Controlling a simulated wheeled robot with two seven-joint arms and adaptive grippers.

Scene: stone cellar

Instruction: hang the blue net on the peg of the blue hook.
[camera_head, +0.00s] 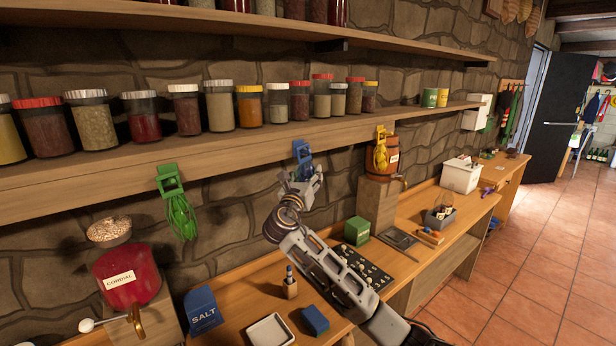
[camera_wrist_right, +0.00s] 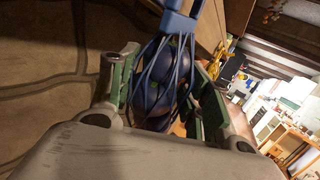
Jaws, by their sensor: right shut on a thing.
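The blue hook (camera_head: 301,151) is fixed to the front edge of the lower shelf; it also shows at the top of the wrist view (camera_wrist_right: 181,24). My right gripper (camera_head: 304,186) is right below it. In the wrist view its green-padded fingers (camera_wrist_right: 165,92) are shut on the blue net (camera_wrist_right: 163,72), which holds dark round things. The net's upper strands gather at the hook. I cannot tell whether its loop is around the peg or only beside it. In the head view the net is mostly hidden by the gripper. My left gripper is not in view.
A green hook (camera_head: 168,179) with a green net (camera_head: 182,216) hangs to the left, a yellow hook with a yellow net (camera_head: 380,155) to the right. Jars line the shelf (camera_head: 240,148) above. The bench below holds a salt box (camera_head: 203,312), a white tray (camera_head: 270,331) and a barrel (camera_head: 391,158) on a stand.

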